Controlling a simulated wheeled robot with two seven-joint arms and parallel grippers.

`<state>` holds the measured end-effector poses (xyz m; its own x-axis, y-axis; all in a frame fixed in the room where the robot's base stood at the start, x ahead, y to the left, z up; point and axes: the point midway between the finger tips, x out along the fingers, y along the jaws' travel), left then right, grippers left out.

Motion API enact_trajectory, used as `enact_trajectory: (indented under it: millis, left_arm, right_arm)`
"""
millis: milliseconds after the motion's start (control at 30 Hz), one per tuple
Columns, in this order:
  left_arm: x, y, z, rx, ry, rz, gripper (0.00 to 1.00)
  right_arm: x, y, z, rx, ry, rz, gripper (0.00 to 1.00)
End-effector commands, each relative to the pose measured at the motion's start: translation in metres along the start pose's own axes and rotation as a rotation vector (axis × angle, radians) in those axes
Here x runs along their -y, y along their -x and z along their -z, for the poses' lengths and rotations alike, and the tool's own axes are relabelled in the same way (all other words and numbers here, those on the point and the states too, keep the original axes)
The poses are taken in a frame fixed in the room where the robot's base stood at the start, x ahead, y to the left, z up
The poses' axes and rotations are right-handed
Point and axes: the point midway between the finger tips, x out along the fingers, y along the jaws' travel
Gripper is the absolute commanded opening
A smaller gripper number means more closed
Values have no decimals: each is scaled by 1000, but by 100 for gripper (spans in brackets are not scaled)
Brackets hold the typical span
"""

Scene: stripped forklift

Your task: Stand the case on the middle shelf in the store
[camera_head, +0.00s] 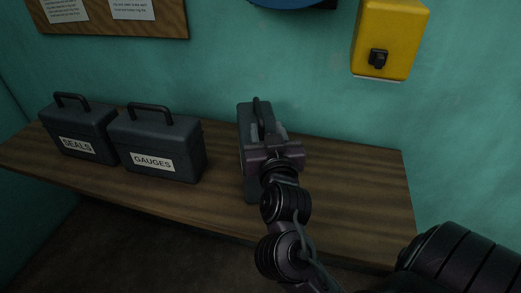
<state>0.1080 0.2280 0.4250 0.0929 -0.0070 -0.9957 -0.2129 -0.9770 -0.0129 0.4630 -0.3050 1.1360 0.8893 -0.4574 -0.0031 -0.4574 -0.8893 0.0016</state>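A dark grey case (245,150) with a handle on top stands upright on a brown wooden shelf (345,190), turned so that a narrow end faces me. No label on it can be read. My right gripper (270,135) is at the near upper part of this case, by its handle. My gripper's body and wrist cover the case's right side, and its fingertips are hard to make out, so I cannot tell whether they close on the handle. Two similar cases stand to the left, labelled SEALS (80,130) and GAUGES (158,148). My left gripper is out of view.
The shelf's right part is clear. A teal wall runs behind it. A yellow box (390,38) with a black knob hangs on the wall at upper right. A notice board (110,22) is at upper left, and part of a blue object (290,3) shows at the top.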

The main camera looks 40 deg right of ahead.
Motion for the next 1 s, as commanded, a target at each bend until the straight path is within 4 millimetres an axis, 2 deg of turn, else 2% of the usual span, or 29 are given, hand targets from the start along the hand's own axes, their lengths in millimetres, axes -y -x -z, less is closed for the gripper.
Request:
enact_trajectory:
  millis: [433, 567, 767, 1000]
  left_arm:
    - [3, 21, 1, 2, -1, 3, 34]
    - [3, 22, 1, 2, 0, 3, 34]
    - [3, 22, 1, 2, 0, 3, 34]
    - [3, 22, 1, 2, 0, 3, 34]
  right_arm:
    - [7, -60, 4, -4, 1, 2, 40]
    - [7, -68, 3, -4, -1, 2, 40]
    - [7, -68, 2, -4, -2, 3, 40]
    - [7, -68, 2, -4, -2, 3, 10]
